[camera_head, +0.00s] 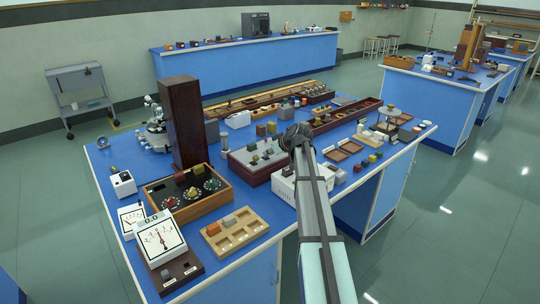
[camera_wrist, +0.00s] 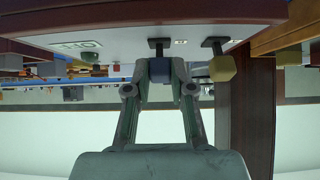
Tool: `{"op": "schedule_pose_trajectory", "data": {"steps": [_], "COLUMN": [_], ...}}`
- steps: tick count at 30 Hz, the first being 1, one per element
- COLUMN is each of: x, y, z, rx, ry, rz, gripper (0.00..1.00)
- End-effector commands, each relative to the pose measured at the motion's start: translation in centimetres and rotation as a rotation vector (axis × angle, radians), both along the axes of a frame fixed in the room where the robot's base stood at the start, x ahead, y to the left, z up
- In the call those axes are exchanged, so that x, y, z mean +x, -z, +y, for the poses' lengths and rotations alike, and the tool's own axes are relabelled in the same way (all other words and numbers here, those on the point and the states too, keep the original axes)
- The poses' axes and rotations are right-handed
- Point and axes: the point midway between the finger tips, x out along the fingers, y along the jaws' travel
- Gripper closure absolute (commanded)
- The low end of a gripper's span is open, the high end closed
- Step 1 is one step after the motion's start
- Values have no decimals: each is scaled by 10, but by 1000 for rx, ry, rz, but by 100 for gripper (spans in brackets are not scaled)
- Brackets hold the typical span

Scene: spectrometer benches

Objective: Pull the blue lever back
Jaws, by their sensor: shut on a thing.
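The lever box (camera_head: 240,172), with dark red sides and a pale top panel, stands in the middle of the near blue bench. In the wrist view, which is upside down, its pale panel (camera_wrist: 120,42) carries a row of levers on dark stems. The blue lever's knob (camera_wrist: 160,71), dark blue-grey here, sits between the fingertips of my gripper (camera_wrist: 160,75), which is shut on it. A green knob (camera_wrist: 90,57) and a yellow knob (camera_wrist: 222,68) stand on either side, clear of the fingers. In the head view my arm's end hides the fingers and the held knob.
A tall dark wooden column (camera_head: 183,122) stands left of the lever box. A wooden-framed dial box (camera_head: 205,207) and a compartment tray (camera_head: 222,247) lie nearer. A white box (camera_head: 284,186) is close beside my arm. Small trays and coloured blocks lie to the right.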

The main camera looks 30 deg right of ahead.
Motion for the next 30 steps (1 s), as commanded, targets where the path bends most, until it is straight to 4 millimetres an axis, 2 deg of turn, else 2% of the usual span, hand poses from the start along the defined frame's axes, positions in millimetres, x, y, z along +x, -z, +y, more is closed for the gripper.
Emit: {"op": "schedule_pose_trajectory", "data": {"steps": [8, 9, 11, 23, 30], "x": [0, 0, -1, -4, -29], "y": [1, 1, 1, -3, -24], "z": [0, 0, 0, -1, -6], "rx": [0, 0, 0, -1, -1], "ry": [0, 0, 0, 1, 2], "rz": [1, 1, 1, 0, 0], "gripper": [100, 70, 52, 52, 52]}}
